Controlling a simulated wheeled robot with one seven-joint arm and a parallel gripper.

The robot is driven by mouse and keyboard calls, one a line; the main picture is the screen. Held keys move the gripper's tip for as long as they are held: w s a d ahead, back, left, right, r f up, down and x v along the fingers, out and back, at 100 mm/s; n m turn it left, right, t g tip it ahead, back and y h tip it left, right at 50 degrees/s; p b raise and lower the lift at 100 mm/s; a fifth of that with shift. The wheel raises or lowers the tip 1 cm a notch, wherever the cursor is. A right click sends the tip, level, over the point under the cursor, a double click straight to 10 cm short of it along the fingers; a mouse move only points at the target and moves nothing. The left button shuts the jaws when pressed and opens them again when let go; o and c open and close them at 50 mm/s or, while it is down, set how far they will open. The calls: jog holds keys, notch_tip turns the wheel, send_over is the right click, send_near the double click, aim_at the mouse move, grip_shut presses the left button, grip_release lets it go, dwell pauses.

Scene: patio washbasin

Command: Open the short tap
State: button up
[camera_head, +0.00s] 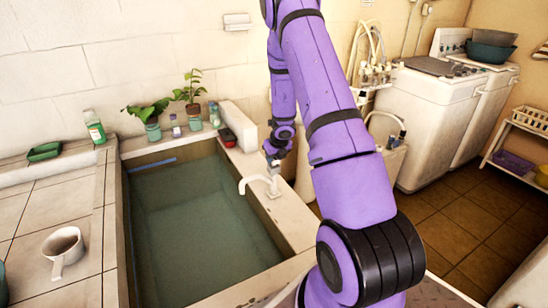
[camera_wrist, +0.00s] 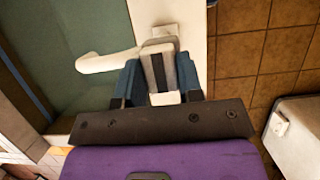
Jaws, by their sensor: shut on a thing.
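The short tap (camera_head: 258,185) is white and stands on the right rim of the basin, its curved spout reaching left over the water. My gripper (camera_head: 274,153) comes down on the tap from above in the head view. In the wrist view my gripper (camera_wrist: 161,82) has its blue fingers on both sides of the tap's light handle (camera_wrist: 144,66), which has a dark stripe. The gripper is shut on this handle. The white spout (camera_wrist: 106,62) points left from it. My fingers partly hide the tap's body.
The basin (camera_head: 282,226) is full of greenish water. Potted plants (camera_head: 190,90), a green bottle (camera_head: 94,127) and a red and black item (camera_head: 227,137) stand around it. A white dipper (camera_head: 63,246) sits on the left tiles. A washing machine (camera_head: 432,115) stands right; floor lies clear before it.

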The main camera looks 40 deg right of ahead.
jog(key=n+y, duration=0.1)
jog(key=n, duration=0.3)
jog(key=shift+d+n+y, duration=0.15)
jog(key=shift+n+y, duration=0.15)
jog(key=shift+y, duration=0.1)
jog(key=n+y, duration=0.1)
jog(key=n, duration=0.3)
jog(key=shift+n+g+y, duration=0.3)
jog(key=shift+y, duration=0.1)
jog(key=n+g+y, duration=0.1)
jog(key=n, duration=0.3)
jog(key=shift+w+d+n, duration=0.1)
jog(key=shift+n, duration=0.2)
jog(key=shift+n+g+y, duration=0.4)
jog(key=shift+n+g, duration=0.4)
jog(key=shift+n, duration=1.2)
jog(key=o, duration=0.9)
jog(key=shift+o, duration=0.2)
